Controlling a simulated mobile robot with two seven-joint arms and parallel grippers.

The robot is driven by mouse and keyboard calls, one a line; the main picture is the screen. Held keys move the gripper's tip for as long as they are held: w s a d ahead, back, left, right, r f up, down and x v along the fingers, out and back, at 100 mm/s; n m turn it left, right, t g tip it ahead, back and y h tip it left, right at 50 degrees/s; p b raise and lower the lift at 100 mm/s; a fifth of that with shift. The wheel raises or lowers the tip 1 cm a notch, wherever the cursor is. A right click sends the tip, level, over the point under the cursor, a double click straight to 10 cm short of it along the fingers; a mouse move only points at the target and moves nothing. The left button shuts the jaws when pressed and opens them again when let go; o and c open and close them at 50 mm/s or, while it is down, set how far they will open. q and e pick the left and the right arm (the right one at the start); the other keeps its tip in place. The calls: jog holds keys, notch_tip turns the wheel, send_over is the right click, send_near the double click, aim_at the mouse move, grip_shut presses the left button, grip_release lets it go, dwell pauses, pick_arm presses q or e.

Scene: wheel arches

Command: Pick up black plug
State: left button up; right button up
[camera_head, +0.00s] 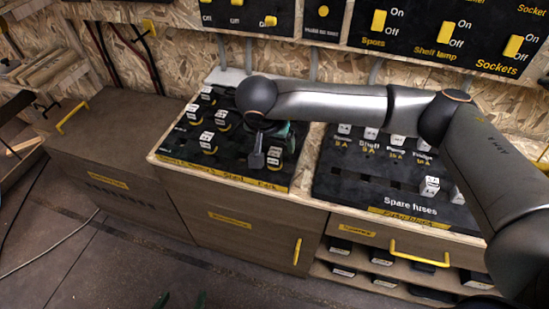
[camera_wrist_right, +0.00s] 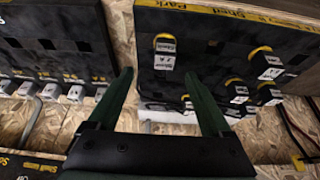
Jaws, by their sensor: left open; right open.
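Several black plugs with white labels and yellow rings stand on the black left panel (camera_head: 235,170). One black plug (camera_head: 274,157) is at the panel's right side, close beside my right gripper (camera_head: 268,146), which the wrist partly hides. In the right wrist view, my right gripper (camera_wrist_right: 159,74) is open and empty, with green fingers. A labelled black plug (camera_wrist_right: 165,48) appears just beyond the gap between its fingertips. Other plugs (camera_head: 207,142) stand further left. My left gripper (camera_head: 181,300) shows only two green fingertips, apart, at the bottom edge.
A spare-fuses panel (camera_head: 335,182) with white fuses is to the right. Switch panels (camera_head: 440,32) hang on the chipboard wall behind. Drawers with yellow handles (camera_head: 420,256) are below. A brown cabinet (camera_head: 115,125) stands left. The floor in front is clear.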

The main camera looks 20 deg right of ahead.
aim_at(274, 154)
jog(key=x, duration=0.3)
jog(key=shift+w+f, duration=0.1)
jog(key=shift+f, duration=0.2)
jog(key=shift+a+x, duration=0.2)
jog(key=shift+x, duration=1.1)
jog(key=shift+a+x, duration=0.25)
jog(key=shift+x, duration=1.1)
jog(key=shift+f, duration=0.1)
jog(key=shift+c, duration=0.2)
grip_shut()
